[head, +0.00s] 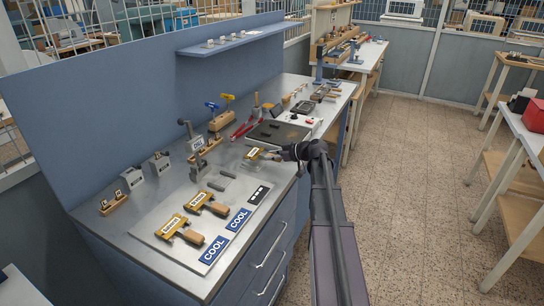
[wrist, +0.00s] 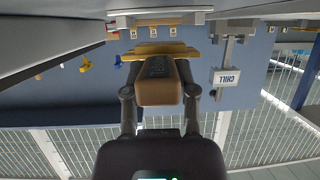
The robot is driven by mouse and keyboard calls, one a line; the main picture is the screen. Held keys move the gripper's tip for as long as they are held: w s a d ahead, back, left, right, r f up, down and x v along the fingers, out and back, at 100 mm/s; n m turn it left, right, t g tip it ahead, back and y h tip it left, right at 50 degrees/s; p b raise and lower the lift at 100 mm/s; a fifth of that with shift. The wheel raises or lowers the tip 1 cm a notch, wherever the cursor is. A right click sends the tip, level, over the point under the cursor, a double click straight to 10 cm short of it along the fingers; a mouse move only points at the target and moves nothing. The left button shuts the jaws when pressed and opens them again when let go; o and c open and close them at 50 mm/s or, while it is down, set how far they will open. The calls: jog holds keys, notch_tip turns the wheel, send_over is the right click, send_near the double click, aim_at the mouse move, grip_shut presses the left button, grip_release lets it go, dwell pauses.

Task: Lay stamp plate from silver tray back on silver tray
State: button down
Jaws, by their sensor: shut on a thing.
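My gripper (head: 284,153) is shut on a stamp plate (head: 257,154), a brass holder with a pale lettered face, above the bench near the panel's back right corner. In the wrist view my gripper (wrist: 160,95) closes on its wooden handle (wrist: 158,94); its brass plate (wrist: 155,49) lies beyond. Two similar brass stamp plates with wooden handles, a nearer one (head: 172,227) and a farther one (head: 200,201), lie on a flat silver panel (head: 150,240), which looks like the silver tray. The panel carries blue COOL labels (head: 214,250).
A dark hot plate (head: 275,133) stands just behind my gripper. Small grey bars (head: 216,186) lie on the panel. The panel's middle right is partly clear.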

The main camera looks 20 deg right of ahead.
jog(key=shift+f+b, duration=1.05)
jog(key=shift+f, duration=0.2)
jog(key=shift+c, duration=1.6)
grip_release()
jog(key=shift+r, duration=0.1)
